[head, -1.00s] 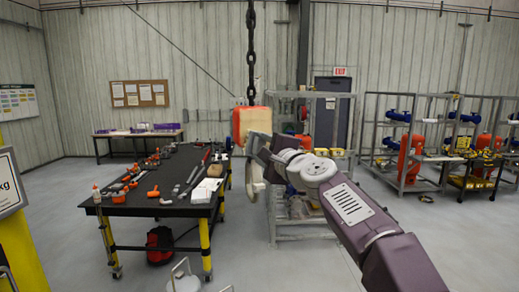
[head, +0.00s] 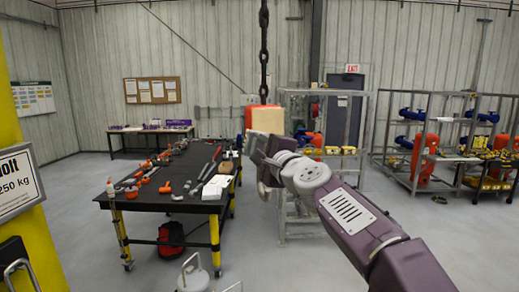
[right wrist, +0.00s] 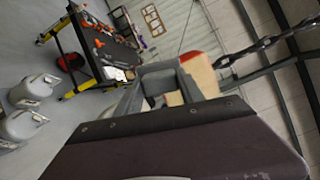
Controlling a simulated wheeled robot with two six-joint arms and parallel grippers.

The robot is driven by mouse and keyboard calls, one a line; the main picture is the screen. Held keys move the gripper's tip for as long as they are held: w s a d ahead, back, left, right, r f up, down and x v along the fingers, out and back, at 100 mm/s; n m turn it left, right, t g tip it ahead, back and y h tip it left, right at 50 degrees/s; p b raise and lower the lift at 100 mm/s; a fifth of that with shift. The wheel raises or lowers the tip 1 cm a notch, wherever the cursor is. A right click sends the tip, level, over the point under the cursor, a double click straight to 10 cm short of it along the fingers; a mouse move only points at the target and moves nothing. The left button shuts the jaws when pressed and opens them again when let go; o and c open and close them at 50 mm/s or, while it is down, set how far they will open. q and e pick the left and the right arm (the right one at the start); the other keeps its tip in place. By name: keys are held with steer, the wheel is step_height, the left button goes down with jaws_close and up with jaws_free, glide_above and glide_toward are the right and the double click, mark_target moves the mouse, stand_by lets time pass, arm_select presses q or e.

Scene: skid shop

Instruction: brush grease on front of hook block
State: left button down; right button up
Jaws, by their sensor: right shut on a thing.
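The hook block (head: 266,118) hangs from a dark chain. It has a cream front face and orange-red sides, and its lower part is hidden behind my right gripper. My right gripper (head: 258,165) is just below the cream face, with its arm coming in from the lower right. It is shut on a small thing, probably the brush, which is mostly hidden. In the right wrist view the gripper (right wrist: 168,88) points towards the block (right wrist: 200,74), which shows beyond the fingers. I cannot tell whether anything touches the block. My left gripper is out of view.
A black-topped workbench (head: 150,203) with several tools and orange fittings stands left of the block. A yellow post with a load sign (head: 18,183) is near at the far left. Metal racks (head: 407,160) stand to the right. Open floor (head: 85,240) lies around the bench.

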steer(key=a+b+v, duration=0.1)
steer(key=v, duration=0.7)
steer(key=shift+s+r+b, duration=0.15)
steer(key=shift+s+b, duration=0.2)
steer(key=shift+s, duration=0.1)
steer(key=shift+w, duration=0.15)
